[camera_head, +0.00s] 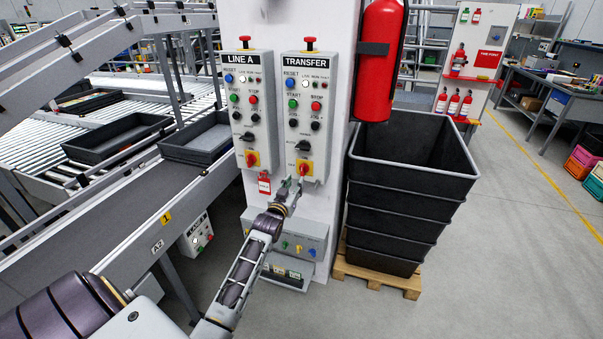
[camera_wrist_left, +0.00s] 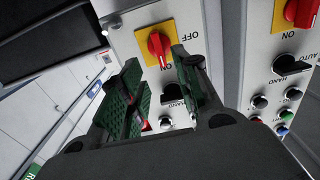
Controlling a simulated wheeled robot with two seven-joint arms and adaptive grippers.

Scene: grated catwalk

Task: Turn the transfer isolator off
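The TRANSFER panel (camera_head: 318,140) is the right-hand grey box on the white column. Its isolator (camera_head: 304,168) is a red knob on a yellow plate at the bottom. In the left wrist view, upside down, this red knob (camera_wrist_left: 159,48) shows just beyond and between the fingertips, its handle lying roughly along the line toward the ON lettering. My left gripper (camera_head: 291,186) is just below and in front of the isolator. Its green-padded fingers (camera_wrist_left: 158,85) are apart, with nothing held; whether either touches the knob I cannot tell. My right gripper is not in view.
The LINE A panel (camera_head: 248,110) with its similar red isolator (camera_head: 251,159) stands close on the left. A red tag (camera_head: 264,184) hangs below it. A fire extinguisher (camera_head: 381,60) and stacked black crates (camera_head: 400,190) are on the right. A conveyor (camera_head: 130,225) runs on the left.

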